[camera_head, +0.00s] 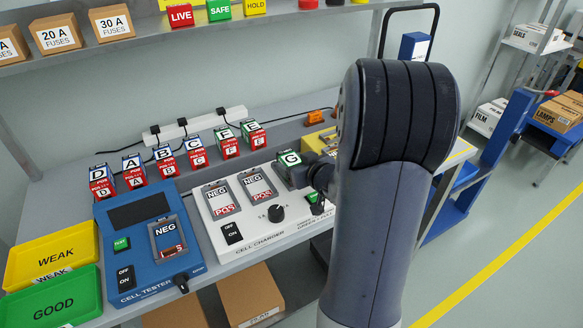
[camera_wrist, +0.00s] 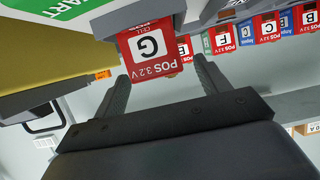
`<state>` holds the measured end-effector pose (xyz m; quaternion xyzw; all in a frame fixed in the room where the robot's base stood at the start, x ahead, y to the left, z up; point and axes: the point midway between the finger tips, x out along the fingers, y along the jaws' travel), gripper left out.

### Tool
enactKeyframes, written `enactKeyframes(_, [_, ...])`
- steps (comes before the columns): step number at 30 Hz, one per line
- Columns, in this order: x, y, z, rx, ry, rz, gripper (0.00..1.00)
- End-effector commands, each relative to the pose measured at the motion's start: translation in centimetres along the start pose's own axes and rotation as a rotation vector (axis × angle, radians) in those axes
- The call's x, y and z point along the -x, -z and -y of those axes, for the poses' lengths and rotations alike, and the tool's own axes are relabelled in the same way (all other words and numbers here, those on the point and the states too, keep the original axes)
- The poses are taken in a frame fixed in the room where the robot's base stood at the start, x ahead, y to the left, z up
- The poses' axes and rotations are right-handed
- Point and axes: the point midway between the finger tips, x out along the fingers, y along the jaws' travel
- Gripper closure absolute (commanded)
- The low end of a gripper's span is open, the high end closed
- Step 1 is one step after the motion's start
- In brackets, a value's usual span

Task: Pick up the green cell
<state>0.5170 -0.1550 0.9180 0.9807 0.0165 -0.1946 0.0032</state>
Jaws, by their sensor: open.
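In the wrist view the red POS face of cell G (camera_wrist: 152,46) shows between and just beyond the fingertips of my gripper (camera_wrist: 162,72). The jaws are open; I see no clear contact with the cell. Two other green-topped cells, F (camera_head: 227,142) and E (camera_head: 253,134), stand at the right of the rear row.
Blue-topped cells stand left of F, including C (camera_head: 196,151). Yellow WEAK (camera_head: 25,245) and green GOOD (camera_head: 85,290) trays lie at left. A shelf (camera_head: 150,32) crosses above.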

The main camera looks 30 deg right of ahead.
Motion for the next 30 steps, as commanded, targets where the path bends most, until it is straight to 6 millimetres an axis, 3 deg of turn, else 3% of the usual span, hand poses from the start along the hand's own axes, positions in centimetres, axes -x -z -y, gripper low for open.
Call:
enactKeyframes(6, [-2.9,-0.3,0.1,0.000,0.002,0.001,0.29])
enactKeyframes(15, [-3.4,-0.2,0.0,0.000,0.000,0.000,0.29])
enactKeyframes(30, [-3.4,-0.2,0.0,0.000,0.000,0.000,0.69])
